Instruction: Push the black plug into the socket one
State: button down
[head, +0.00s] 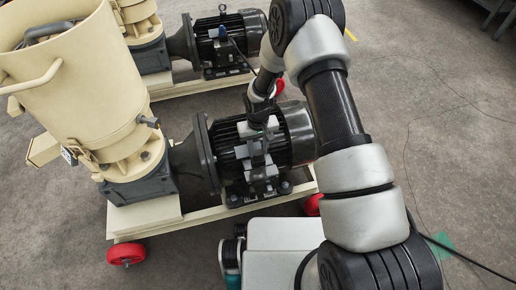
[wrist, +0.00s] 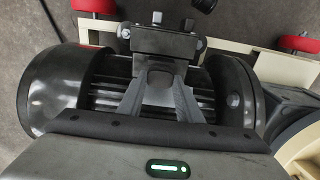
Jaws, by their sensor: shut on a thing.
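My gripper (head: 259,168) is over the near black motor (head: 300,130), pointing down at its side.
The near cream pellet mill (head: 75,80) stands left of the motor on a cream frame with red wheels (head: 126,254). A second motor (head: 228,40) stands behind. Thin cables lie on the grey floor (head: 450,110), which is open to the right.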

jog(key=c, duration=1.2)
grip_release()
jog(key=shift+o, duration=0.5)
jog(key=o, duration=0.4)
jog(key=shift+r, duration=0.15)
jog(key=shift+r+p, duration=2.05)
jog(key=shift+r, duration=1.3)
